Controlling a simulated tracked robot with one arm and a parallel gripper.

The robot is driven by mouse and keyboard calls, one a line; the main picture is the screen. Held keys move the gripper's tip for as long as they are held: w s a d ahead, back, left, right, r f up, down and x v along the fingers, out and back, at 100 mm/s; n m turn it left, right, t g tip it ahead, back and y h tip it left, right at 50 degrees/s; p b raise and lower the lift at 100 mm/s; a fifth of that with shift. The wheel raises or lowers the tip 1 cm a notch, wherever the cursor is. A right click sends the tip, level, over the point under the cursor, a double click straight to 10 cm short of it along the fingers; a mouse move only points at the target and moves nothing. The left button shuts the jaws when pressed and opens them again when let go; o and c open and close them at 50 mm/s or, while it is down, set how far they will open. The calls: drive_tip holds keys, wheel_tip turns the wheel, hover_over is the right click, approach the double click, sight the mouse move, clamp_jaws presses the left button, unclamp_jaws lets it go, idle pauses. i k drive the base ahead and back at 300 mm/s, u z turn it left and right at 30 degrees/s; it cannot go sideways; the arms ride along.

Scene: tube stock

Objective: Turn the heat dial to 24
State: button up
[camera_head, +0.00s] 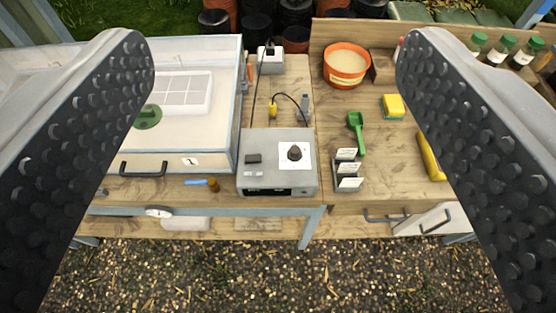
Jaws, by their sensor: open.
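The heat dial (295,153) is a small dark knob on a white square plate on top of a grey control box (277,188). The box stands near the front edge of the wooden bench, right of the propagator case. The dial's numbers and pointer are too small to read. My gripper (275,45) is open, its two dark studded fingers wide apart at the left and right of the view. The dial lies between them in the picture, farther off and below, and nothing touches it. Nothing is held.
A clear-lidded case (120,168) fills the bench's left. A label holder (347,172), green scoop (356,130), yellow sponge (393,105) and orange pot (346,65) stand to the right. A cable (262,90) runs behind the box. A blue-handled tool (200,183) lies left.

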sight(294, 154)
drive_tip(key=u, duration=0.05)
drive_tip(key=k, duration=1.05)
drive_tip(key=z, duration=0.25)
drive_tip(key=i, duration=1.65)
drive_tip(key=u, duration=0.75)
